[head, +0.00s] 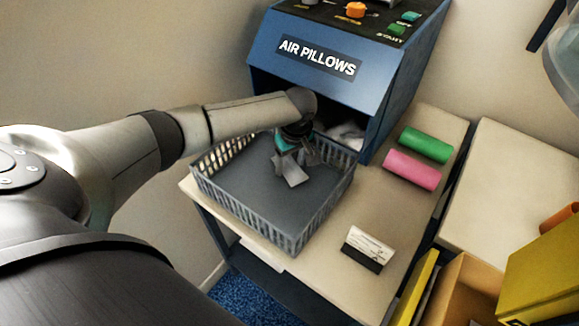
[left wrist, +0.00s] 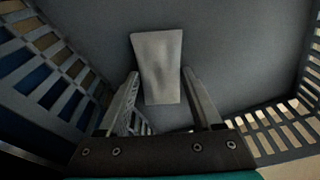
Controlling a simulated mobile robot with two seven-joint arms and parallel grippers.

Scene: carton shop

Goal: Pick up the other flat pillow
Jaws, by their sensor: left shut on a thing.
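A flat pillow (head: 292,172), a pale grey limp sheet, is in my left gripper (head: 298,158) inside the grey slatted basket (head: 285,240). In the left wrist view the pillow (left wrist: 157,62) lies between the two fingers of my left gripper (left wrist: 160,75), over the basket's dark floor. My left gripper is shut on it; how far it is from the floor I cannot tell. The basket otherwise looks empty. My right gripper is not in view.
The blue machine labelled AIR PILLOWS (head: 317,58) stands behind the basket, with whitish material (head: 348,132) in its mouth. Green (head: 425,145) and pink (head: 411,169) rolls and a small card holder (head: 368,248) are on the table (head: 380,212). Cartons stand at lower right.

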